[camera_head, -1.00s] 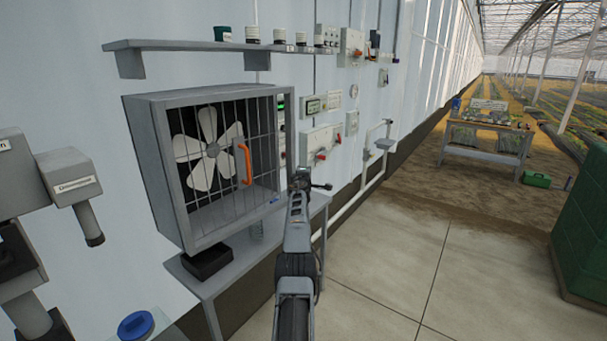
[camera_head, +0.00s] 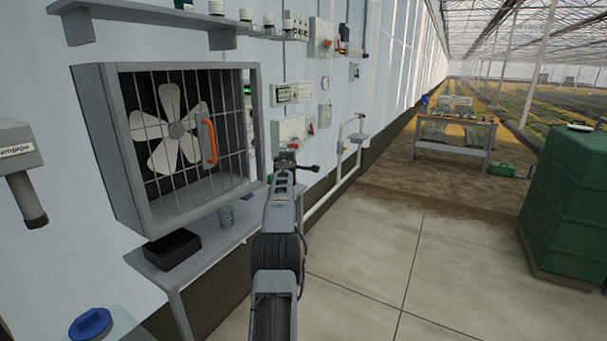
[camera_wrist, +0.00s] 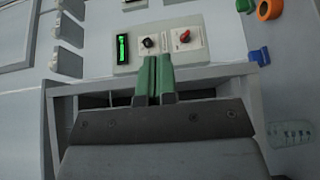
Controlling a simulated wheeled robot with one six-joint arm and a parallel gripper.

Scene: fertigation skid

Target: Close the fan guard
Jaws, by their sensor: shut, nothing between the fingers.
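The fan guard (camera_head: 152,130) is a wire grille with an upright orange handle (camera_head: 209,142). It stands across the front of a grey box housing (camera_head: 98,150), in front of a white-bladed fan (camera_head: 177,130). I cannot tell whether the guard sits flush or slightly ajar. My gripper (camera_head: 286,158) is to the right of the housing and apart from the handle. In the wrist view its green fingers (camera_wrist: 155,78) are together and empty. They point toward a control panel with a green display (camera_wrist: 123,48). The handle cannot be made out clearly there.
The housing stands on a grey bench (camera_head: 165,277) with a black tray (camera_head: 172,249) and a small coil (camera_head: 226,216). A shelf (camera_head: 150,8) runs above. Control boxes (camera_head: 293,130) and a white pipe (camera_head: 338,165) line the wall. A green tank (camera_head: 570,205) stands right; the concrete floor between is clear.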

